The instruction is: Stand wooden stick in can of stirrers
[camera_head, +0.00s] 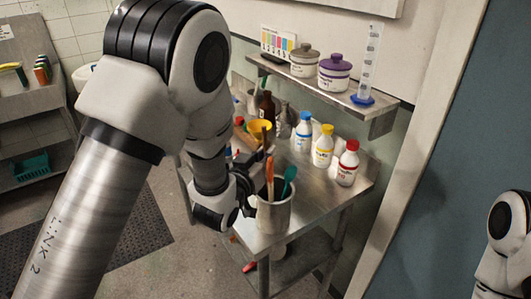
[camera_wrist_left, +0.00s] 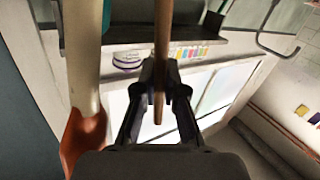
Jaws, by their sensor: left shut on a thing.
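The can of stirrers (camera_head: 274,216) is a grey metal can standing upright at the near corner of the steel table. An orange-ended stirrer (camera_head: 270,178) and a teal stirrer (camera_head: 290,174) stick up from it. My left gripper (camera_head: 246,188) is beside the can's rim, on its left, partly hidden by my arm. In the left wrist view my left gripper (camera_wrist_left: 160,84) is shut on the thin brown wooden stick (camera_wrist_left: 162,38), whose tapered end passes between the fingers. I cannot tell whether this end is inside the can. My right gripper is out of view.
A pale stirrer (camera_wrist_left: 82,55) with an orange-red end is close to the left gripper. Bottles with blue (camera_head: 303,130), yellow (camera_head: 324,147) and red (camera_head: 347,164) caps stand on the table. A wall shelf (camera_head: 300,80) with jars is above. A yellow container (camera_head: 260,130) stands behind.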

